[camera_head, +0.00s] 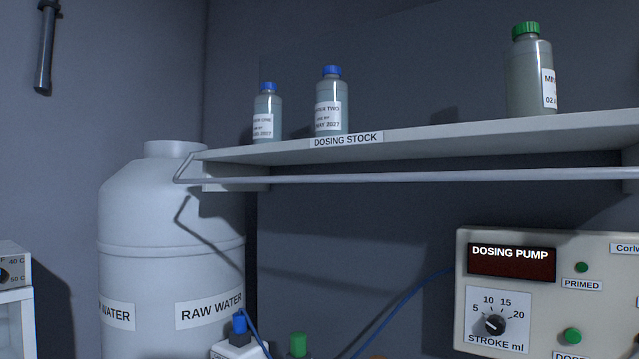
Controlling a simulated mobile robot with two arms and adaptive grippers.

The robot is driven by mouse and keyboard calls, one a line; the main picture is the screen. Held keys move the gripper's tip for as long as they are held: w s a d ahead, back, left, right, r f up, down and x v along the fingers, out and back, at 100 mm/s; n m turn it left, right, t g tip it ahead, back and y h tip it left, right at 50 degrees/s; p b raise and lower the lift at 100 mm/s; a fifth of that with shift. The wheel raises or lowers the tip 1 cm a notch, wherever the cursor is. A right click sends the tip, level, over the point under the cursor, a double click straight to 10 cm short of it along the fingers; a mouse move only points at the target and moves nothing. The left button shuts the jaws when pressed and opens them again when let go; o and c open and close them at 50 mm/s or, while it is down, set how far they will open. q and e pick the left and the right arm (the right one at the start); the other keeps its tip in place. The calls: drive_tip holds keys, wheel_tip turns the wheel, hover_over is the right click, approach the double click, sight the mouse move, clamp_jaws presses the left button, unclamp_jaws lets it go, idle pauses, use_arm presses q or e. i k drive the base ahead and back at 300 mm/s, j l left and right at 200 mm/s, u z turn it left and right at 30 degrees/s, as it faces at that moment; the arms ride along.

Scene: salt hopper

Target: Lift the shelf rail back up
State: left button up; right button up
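The shelf rail (420,177) is a thin grey bar running across the front of the shelf (470,141). It hangs below the shelf's front edge, and its bent left end arm reaches up to the shelf's left corner. Its right end runs out of the picture. The shelf carries a "DOSING STOCK" label and two blue-capped bottles, the smaller left one (267,115) and the other (331,102), plus a green-capped bottle (528,80) at right. All stand upright. Neither of my grippers is in the picture.
A large white "RAW WATER" tank (165,245) stands below left of the shelf, close to the rail's left end. A dosing pump box (545,290) stands below the shelf at right, with a blue tube (405,297) beside it. The space in front of the rail looks clear.

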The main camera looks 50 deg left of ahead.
sight(631, 173)
drive_tip(key=i+u, duration=0.15)
drive_tip(key=u, duration=0.25)
drive_tip(key=i+u, duration=0.2)
drive_tip(key=u, duration=0.25)
drive_tip(key=i+u, duration=0.2)
drive_tip(key=u, duration=0.2)
